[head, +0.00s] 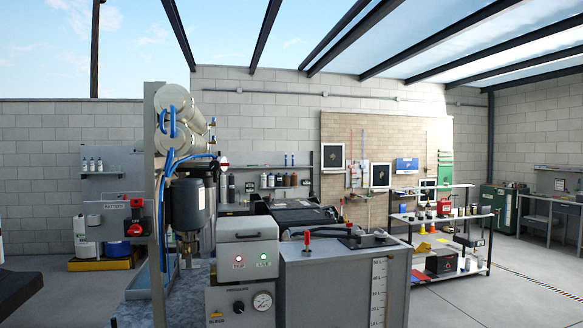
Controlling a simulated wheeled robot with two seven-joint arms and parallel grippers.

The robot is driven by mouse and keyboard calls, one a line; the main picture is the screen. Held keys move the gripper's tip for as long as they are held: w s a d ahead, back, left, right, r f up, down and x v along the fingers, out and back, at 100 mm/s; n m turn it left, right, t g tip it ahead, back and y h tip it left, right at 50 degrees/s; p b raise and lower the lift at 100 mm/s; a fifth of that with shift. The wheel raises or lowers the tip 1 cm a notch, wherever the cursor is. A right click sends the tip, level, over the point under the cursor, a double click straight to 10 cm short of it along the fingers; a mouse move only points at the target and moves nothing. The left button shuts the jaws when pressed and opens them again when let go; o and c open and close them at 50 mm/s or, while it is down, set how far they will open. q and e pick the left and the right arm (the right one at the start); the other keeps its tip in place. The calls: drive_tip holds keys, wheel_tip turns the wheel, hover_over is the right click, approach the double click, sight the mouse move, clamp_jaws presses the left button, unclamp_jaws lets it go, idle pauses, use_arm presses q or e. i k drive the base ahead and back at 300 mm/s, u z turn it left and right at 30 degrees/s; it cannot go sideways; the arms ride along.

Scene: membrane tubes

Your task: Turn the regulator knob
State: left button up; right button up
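The regulator knob, a small black round knob (239,307), sits on the grey front panel (224,297) of a machine at the bottom centre of the head view. The word PRESSURE is printed above it. A round white pressure gauge (262,301) is just to its right. Nothing covers the knob. I cannot read the knob's exact angle or the gauge's needle at this size. Neither of my grippers can be made out in the head view.
Above the panel is a grey box (247,247) with a red and a green light. A grey tank (345,285) with a level scale stands close on the right. Membrane tubes (173,108) and a dark filter housing (187,205) rise on the left. Open floor lies at far right.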

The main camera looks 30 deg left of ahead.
sight(214, 165)
drive_tip(key=z, duration=0.15)
drive_tip(key=i, duration=2.2)
drive_tip(key=u, duration=2.7)
